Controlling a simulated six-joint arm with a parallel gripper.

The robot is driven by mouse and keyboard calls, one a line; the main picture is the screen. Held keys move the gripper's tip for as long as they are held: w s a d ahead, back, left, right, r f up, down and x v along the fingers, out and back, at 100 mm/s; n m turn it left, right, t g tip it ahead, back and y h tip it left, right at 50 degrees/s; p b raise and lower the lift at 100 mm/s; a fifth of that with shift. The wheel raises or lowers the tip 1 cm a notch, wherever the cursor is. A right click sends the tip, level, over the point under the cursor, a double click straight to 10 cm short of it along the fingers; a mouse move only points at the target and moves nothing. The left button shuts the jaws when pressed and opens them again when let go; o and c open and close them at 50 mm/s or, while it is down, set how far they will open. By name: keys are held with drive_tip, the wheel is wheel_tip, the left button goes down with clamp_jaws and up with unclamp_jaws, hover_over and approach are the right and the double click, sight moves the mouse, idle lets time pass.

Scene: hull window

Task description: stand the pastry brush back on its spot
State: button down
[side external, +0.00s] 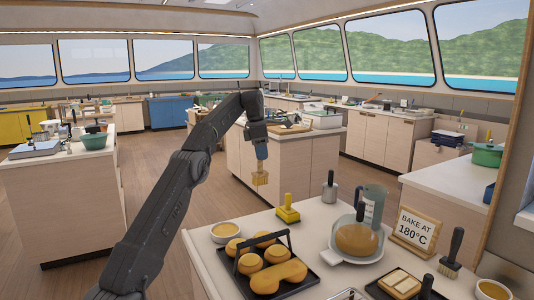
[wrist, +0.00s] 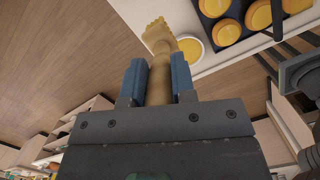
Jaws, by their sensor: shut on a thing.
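The pastry brush (side external: 260,179) has pale tan bristles and a wooden handle. It hangs bristles down from my gripper (side external: 262,152), in the air beyond the back left edge of the near worktop (side external: 330,213). In the wrist view my gripper (wrist: 158,78) has its two blue fingers closed on both sides of the brush handle. The brush (wrist: 158,35) points away from the gripper there, its bristles close to the worktop edge in the picture. I cannot make out a marked spot for the brush.
On the worktop stand a black tray of pastries (side external: 268,262), a small bowl (side external: 226,232), a yellow tool (side external: 288,209), a dark-handled tool (side external: 330,187), a scale with dough (side external: 357,240), a sign (side external: 413,228) and a dark-handled brush (side external: 452,254). Free worktop lies around the yellow tool.

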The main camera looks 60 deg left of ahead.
sight(257, 178)
drive_tip(key=shift+s+a+f, duration=0.1)
drive_tip(key=shift+a+f, duration=0.05)
drive_tip(key=shift+a, duration=0.2)
drive_tip(key=shift+d+f, duration=0.1)
drive_tip(key=shift+f, duration=4.25)
wheel_tip(257, 178, down, 6)
drive_tip(key=shift+f, duration=1)
drive_tip(key=c, duration=0.9)
unclamp_jaws()
drive_tip(key=shift+o, duration=0.2)
drive_tip(key=shift+s+a+r, duration=0.1)
drive_tip(key=shift+s+r, duration=0.1)
drive_tip(key=shift+r, duration=1.1)
drive_tip(key=shift+s+a+r, duration=0.1)
drive_tip(key=shift+s+r, duration=0.05)
drive_tip(key=shift+r, duration=1.2)
drive_tip(key=shift+s+a+r, duration=0.1)
drive_tip(key=shift+s+r, duration=0.1)
drive_tip(key=shift+r, duration=1.1)
